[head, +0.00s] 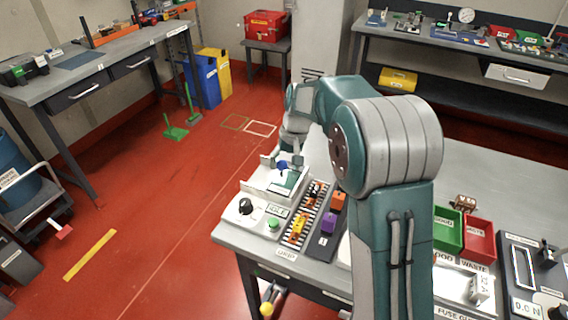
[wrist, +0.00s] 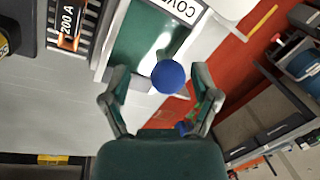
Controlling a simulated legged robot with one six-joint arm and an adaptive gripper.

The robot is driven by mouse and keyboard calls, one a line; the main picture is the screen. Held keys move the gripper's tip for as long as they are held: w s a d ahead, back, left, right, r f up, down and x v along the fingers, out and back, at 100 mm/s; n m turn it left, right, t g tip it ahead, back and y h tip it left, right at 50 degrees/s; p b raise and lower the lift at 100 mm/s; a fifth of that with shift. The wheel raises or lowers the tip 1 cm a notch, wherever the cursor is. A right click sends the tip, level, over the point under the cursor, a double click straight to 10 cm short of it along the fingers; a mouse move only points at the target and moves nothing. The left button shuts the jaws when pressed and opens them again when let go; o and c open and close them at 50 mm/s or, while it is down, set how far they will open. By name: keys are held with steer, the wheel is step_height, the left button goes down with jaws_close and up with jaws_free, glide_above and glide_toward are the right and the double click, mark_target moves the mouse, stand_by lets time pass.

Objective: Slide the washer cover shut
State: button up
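The washer (head: 262,185) is a pale box at the table's left back corner. In the wrist view its cover (wrist: 181,12) is a white plate lettered "COV…", cut off by the top edge. A dark green area (wrist: 138,42) shows beside it. A round blue knob (wrist: 168,77) stands on the washer and also shows in the head view (head: 283,164). My gripper (wrist: 160,82) is open, its fingers on either side of the knob with gaps to both. Whether the knob's stem is at finger depth I cannot tell. In the head view my arm partly hides the gripper (head: 290,152).
A panel with a black dial (head: 245,206) and green button (head: 273,223) sits in front of the washer. A conveyor-like strip with orange blocks (head: 298,228) lies to its right. Green (head: 447,230) and red bins (head: 480,240) stand further right. Red floor lies left of the table.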

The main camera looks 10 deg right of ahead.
mark_target(293, 176)
steer(key=shift+a, duration=0.1)
steer(key=shift+w+r, duration=0.1)
steer(key=shift+r, duration=0.3)
step_height(293, 176, up, 11)
steer(key=d, duration=0.2)
steer(key=shift+d, duration=0.2)
steer(key=s+d+r+t+h, duration=0.1)
steer(key=s+r+t, duration=0.35)
steer(key=s, duration=1.15)
steer(key=s+d+f+t+h, duration=0.1)
steer(key=s+f, duration=0.3)
steer(key=s, duration=1.1)
steer(key=shift+s+d+f, duration=0.15)
steer(key=shift+d, duration=0.15)
